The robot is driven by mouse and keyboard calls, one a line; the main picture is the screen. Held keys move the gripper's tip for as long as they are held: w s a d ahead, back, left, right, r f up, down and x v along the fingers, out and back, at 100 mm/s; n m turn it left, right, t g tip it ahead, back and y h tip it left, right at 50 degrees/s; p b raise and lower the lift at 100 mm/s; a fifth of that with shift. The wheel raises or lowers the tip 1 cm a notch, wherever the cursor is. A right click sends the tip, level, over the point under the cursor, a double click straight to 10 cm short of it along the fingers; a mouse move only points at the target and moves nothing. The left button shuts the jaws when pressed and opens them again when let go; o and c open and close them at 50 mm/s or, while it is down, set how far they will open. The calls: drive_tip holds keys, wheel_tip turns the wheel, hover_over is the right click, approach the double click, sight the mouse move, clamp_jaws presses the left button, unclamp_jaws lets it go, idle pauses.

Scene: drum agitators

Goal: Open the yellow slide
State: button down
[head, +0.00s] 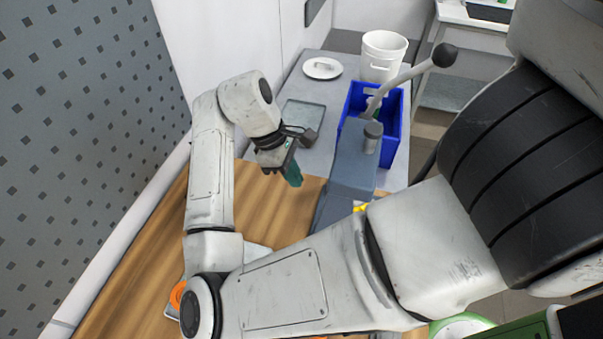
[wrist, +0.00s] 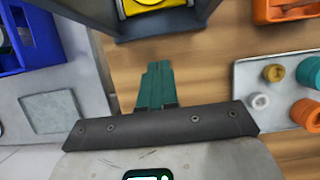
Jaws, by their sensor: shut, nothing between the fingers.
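My gripper (head: 293,178) is shut and empty, its teal fingers together above the wooden table top. The fingers also show in the wrist view (wrist: 156,72), pointing toward a dark grey housing (wrist: 175,26). A yellow part (wrist: 150,4), likely the yellow slide, sits in that housing at the top edge of the wrist view, beyond the fingertips and apart from them. It is cut off by the frame, so I cannot tell how far open it is. In the head view only a small yellow patch (head: 360,208) shows beside the blue-grey lever machine (head: 349,165); my arm hides the rest.
A lever with a black knob (head: 445,55) rises from the machine. Behind stand a blue crate (head: 403,130), a white bucket (head: 384,45) and a lid (head: 322,68). In the wrist view, a tray (wrist: 245,82) with spools and an orange bin (wrist: 285,14) lie right. Bare wood surrounds the fingers.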

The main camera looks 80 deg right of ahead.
drive_tip(key=b+x, duration=0.1)
drive_tip(key=x, duration=0.7)
drive_tip(key=shift+f, duration=0.2)
drive_tip(key=s, duration=0.2)
drive_tip(key=shift+s+r+p, duration=0.15)
drive_tip(key=shift+s+p, duration=0.1)
drive_tip(key=shift+p, duration=0.1)
drive_tip(key=shift+s+a, duration=0.1)
drive_tip(key=shift+s, duration=0.7)
drive_tip(key=shift+s+a, duration=0.1)
drive_tip(key=shift+s, duration=1.75)
